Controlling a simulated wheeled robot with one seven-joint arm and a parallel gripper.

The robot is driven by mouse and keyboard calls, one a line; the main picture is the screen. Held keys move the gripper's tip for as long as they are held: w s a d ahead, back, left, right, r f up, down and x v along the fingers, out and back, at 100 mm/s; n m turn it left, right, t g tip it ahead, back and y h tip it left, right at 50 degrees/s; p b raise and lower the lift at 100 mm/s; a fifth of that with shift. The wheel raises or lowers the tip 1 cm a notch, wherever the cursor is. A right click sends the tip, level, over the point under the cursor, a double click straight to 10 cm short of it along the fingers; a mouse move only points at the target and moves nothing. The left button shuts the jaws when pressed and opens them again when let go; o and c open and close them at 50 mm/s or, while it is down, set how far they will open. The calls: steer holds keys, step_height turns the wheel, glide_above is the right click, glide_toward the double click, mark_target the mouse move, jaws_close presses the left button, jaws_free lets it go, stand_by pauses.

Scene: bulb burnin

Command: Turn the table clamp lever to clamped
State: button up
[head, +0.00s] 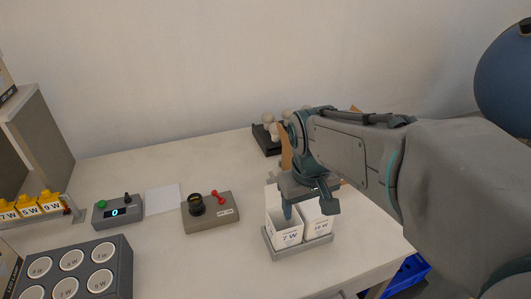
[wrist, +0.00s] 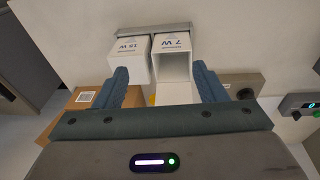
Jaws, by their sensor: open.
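A grey block (head: 208,218) stands on the table, left of my gripper. It carries a black round socket (head: 196,204) and a small red lever (head: 218,197), which looks like the clamp lever; the label beside it is too small to read. Part of the grey block also shows at the right of the wrist view (wrist: 243,79), where the lever cannot be made out. My gripper (head: 309,203) is open above two white boxes, well right of the lever. In the wrist view its two blue fingers (wrist: 160,72) are spread with the boxes below and between them.
The white 7 W box (head: 286,230) has its lid up and stands beside a second white box (head: 319,224) in a grey tray (head: 303,249). A device with a lit display (head: 115,212) and a numbered holder (head: 72,272) are at left.

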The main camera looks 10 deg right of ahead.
steer(key=w+a+n+g+h+p, duration=0.3)
steer(key=w+n+p, duration=0.4)
steer(key=w, duration=1.7)
steer(key=w+a+f+n+g+p, duration=0.1)
steer(key=w+f+n+p, duration=0.1)
steer(key=w+f, duration=0.35)
steer(key=p+x, duration=0.1)
steer(key=x, duration=0.5)
steer(key=p+x, duration=0.2)
steer(key=x, duration=0.5)
steer(key=shift+s+f, duration=0.2)
steer(key=shift+s, duration=0.1)
steer(key=c, duration=1.4)
steer(key=shift+a, duration=0.1)
